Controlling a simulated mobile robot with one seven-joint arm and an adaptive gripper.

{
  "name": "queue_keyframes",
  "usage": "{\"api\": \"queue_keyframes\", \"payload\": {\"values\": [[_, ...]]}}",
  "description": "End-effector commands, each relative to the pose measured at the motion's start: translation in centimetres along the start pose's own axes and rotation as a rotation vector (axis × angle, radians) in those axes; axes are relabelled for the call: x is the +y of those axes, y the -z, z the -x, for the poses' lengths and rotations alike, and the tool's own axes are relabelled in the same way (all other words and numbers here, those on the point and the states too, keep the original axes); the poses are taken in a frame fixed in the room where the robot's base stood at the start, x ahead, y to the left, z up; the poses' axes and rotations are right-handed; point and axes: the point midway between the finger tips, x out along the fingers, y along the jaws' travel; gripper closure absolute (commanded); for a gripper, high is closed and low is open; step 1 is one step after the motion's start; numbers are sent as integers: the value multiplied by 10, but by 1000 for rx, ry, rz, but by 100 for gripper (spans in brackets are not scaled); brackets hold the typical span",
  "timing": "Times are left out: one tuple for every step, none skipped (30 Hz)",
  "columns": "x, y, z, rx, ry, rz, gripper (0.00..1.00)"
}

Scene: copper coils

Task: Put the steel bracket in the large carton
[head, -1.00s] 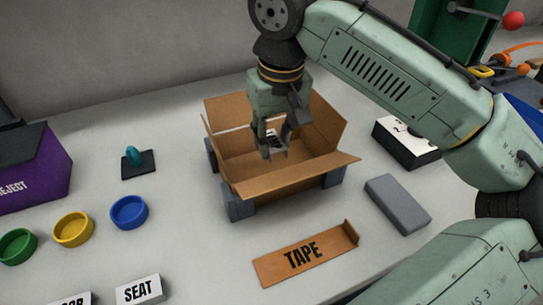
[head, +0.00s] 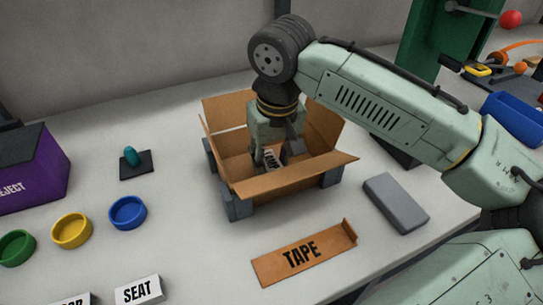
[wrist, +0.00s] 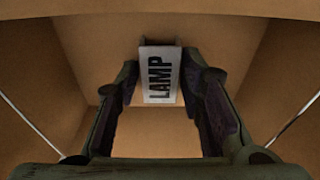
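The large carton (head: 300,184) stands open on the table with its flaps spread. My gripper (head: 269,160) is down inside it, pointing downward. In the wrist view my gripper's fingers (wrist: 160,78) are on either side of a pale grey piece marked LAMP (wrist: 161,80), which I take to be the steel bracket. It shows in the head view only as a small striped patch (head: 271,157) between the fingers. The carton's brown walls surround it in the wrist view. Whether the piece touches the carton floor cannot be told.
Grey blocks brace the carton's outside. A TAPE piece (head: 303,254) and a grey slab (head: 396,203) lie in front and to the right. Green, yellow and blue dishes (head: 128,212), a SEAT sign (head: 138,291) and a purple REJECT bin (head: 40,170) are on the left.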

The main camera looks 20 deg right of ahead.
Motion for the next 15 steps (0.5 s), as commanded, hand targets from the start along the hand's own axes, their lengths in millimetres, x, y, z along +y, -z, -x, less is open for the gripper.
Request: {"api": "queue_keyframes", "payload": {"values": [[0,0,0,0,0,0,59],[0,0,0,0,0,0,57],[0,0,0,0,0,0,54],[0,0,0,0,0,0,52],[0,0,0,0,0,0,52],[0,0,0,0,0,0,52],[0,0,0,0,0,0,52],[0,0,0,0,0,0,52],[0,0,0,0,0,0,52],[0,0,0,0,0,0,52],[0,0,0,0,0,0,52],[0,0,1,0,0,0,52],[0,0,1,0,-1,0,52],[0,0,2,0,-1,-1,52],[0,1,5,-1,-2,-1,52]]}}
